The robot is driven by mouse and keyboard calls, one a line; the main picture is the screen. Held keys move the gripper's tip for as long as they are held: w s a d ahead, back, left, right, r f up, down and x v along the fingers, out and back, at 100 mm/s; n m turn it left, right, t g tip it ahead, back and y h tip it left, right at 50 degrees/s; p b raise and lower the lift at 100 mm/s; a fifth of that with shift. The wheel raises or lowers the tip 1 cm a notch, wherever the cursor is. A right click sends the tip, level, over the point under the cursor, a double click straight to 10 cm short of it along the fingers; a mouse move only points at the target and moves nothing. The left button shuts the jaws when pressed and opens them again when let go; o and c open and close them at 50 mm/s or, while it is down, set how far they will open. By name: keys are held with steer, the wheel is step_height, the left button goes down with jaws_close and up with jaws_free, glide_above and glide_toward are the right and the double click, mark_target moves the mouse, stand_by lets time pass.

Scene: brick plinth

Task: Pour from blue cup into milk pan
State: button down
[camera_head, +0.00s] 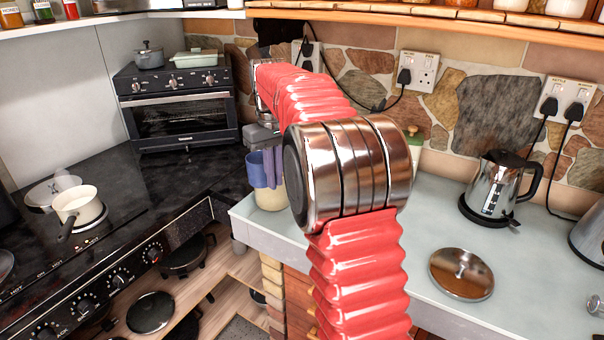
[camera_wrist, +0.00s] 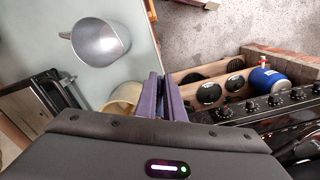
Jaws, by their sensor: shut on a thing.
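The blue cup (camera_head: 257,171) shows in the camera_head view at my gripper (camera_head: 268,150), left of the counter's far corner. It looks roughly upright, and its contents cannot be seen. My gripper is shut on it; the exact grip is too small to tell. In the camera_wrist view the two purple fingers (camera_wrist: 163,98) are close together and the cup cannot be made out apart from them. The milk pan (camera_head: 78,208), cream with a dark handle, stands on the black hob at the left, well apart from the cup.
A cream container (camera_head: 271,196) stands close below my gripper. A pale round dish (camera_head: 52,191) sits behind the milk pan. A black oven (camera_head: 182,108) stands at the back. A kettle (camera_head: 498,186) and a metal lid (camera_head: 461,273) are on the right counter.

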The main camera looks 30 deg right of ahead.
steer(key=w+a+f+n, duration=0.1)
steer(key=w+a, duration=0.1)
steer(key=a, duration=0.6)
steer(key=w+a+f+n, duration=0.2)
steer(key=w+a, duration=0.1)
steer(key=a, duration=0.5)
steer(key=shift+f, duration=0.15)
steer(key=shift+s+a, duration=0.1)
steer(key=shift+s, duration=0.1)
